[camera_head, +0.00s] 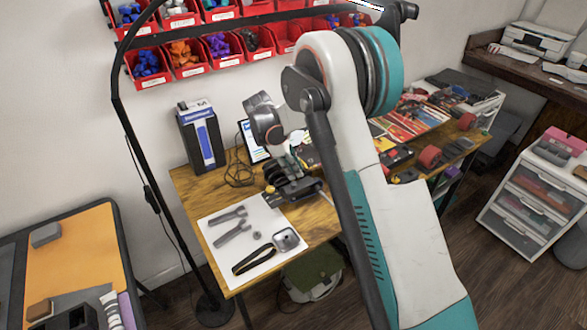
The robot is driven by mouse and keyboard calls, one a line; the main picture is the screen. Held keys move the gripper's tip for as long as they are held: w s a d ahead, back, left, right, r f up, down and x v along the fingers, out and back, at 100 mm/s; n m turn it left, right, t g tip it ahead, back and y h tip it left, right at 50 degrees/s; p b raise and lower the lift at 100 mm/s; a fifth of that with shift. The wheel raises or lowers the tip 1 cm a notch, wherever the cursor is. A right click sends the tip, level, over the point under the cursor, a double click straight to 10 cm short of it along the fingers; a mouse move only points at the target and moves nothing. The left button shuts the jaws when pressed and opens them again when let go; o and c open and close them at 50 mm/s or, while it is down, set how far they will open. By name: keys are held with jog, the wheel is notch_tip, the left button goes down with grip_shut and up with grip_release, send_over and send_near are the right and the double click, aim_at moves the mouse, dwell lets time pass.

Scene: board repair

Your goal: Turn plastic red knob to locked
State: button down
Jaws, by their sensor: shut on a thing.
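My gripper (297,187) is low over the wooden workbench (193,183), left of my big white and teal arm link. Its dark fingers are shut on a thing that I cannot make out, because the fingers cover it. I cannot clearly pick out the red knob or its locked mark. A round red object (429,155) lies farther right on the bench, apart from my gripper; I cannot tell what it is.
A white mat (222,259) with grey wrenches (232,234), a black strap and a small metal dish (286,239) lies at the bench's front left. A blue-white box (201,138) and a lit screen (253,141) stand behind. A black lamp pole (123,110) rises at left.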

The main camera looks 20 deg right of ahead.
jog(key=shift+w+d+m+g+y+p, duration=0.1)
jog(key=shift+m+g+y, duration=0.3)
jog(key=shift+m, duration=0.95)
jog(key=shift+w+d+m+g+y+p, duration=0.15)
jog(key=shift+m+g+y, duration=0.2)
jog(key=shift+m, duration=1.05)
jog(key=shift+w+a+m+g+y+p, duration=0.1)
jog(key=shift+m+g+y, duration=0.25)
jog(key=shift+m, duration=1)
jog(key=shift+d, duration=0.1)
jog(key=c, duration=1.5)
grip_release()
jog(key=shift+r, duration=0.1)
jog(key=shift+v, duration=3.85)
jog(key=shift+w, duration=0.2)
